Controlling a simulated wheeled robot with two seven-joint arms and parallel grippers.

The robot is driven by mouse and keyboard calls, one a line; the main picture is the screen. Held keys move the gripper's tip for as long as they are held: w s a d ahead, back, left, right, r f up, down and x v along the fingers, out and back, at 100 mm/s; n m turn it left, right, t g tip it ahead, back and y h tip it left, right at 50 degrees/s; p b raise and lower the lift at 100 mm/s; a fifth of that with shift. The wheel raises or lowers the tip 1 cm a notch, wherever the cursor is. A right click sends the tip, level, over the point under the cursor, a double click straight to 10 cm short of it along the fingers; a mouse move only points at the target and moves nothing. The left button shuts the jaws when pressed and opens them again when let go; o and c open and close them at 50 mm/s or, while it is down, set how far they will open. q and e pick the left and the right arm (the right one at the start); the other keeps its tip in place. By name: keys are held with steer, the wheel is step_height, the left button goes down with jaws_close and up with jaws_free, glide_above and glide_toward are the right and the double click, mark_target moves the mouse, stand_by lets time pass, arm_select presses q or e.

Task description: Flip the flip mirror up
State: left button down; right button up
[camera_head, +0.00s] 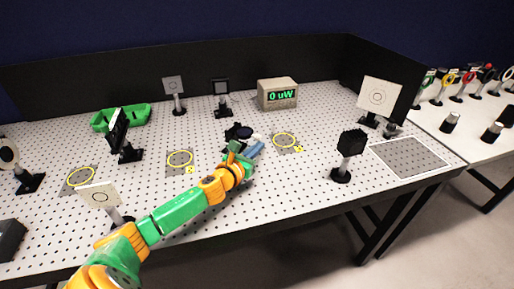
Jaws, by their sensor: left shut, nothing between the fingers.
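A small black mount (238,132), which looks like the flip mirror, stands on the perforated table in the middle of the head view. Its upper part seems to lie low rather than stand upright, but it is small and partly hidden by my arm, so I cannot tell its exact tilt. My left gripper (243,150) is shut and empty, just in front of this mount. I cannot tell whether it touches it. A small blue part shows beside the gripper. My right gripper is out of view.
Yellow rings (180,158) mark spots on the perforated table (300,201). A meter (277,94) reading 0 uW stands behind. A black post-mounted block (350,144) is at right, a white target card (101,195) beside my arm, and a green bin (121,117) at back left.

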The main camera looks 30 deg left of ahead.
arm_select(q)
steer(key=shift+s+r, duration=0.1)
steer(key=shift+r, duration=0.05)
steer(key=shift+r+n+p, duration=0.2)
steer(key=shift+n+p, duration=0.2)
